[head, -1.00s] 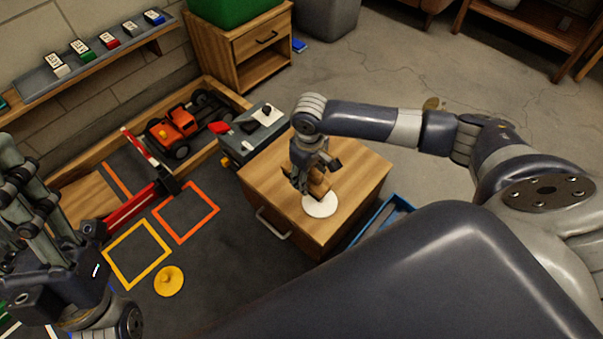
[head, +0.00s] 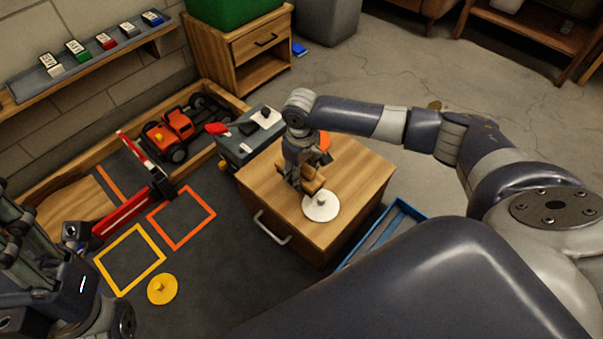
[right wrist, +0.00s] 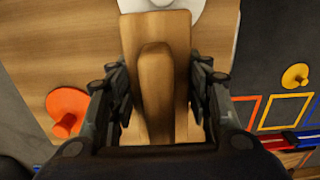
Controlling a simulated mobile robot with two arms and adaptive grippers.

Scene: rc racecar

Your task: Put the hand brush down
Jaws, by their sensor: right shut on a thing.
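The hand brush shows as a brown wooden body with a raised grip in the right wrist view (right wrist: 157,85); in the head view its small brown part (head: 313,181) shows below my right gripper (head: 307,172). The right gripper is shut on the brush, its fingers on both sides of the grip. The brush is over the wooden cabinet top (head: 358,170), beside a white disc with a knob (head: 321,206). I cannot tell whether it touches the top. The bristles are hidden. My left gripper (head: 45,265) is at the lower left; its jaw opening is unclear.
An orange disc (right wrist: 68,110) lies on the cabinet top near the gripper. A grey box (head: 250,138) and a wooden-edged bay with an orange racecar (head: 172,131) are left of the cabinet. A blue tray (head: 388,226) is to its right. The cabinet's right part is clear.

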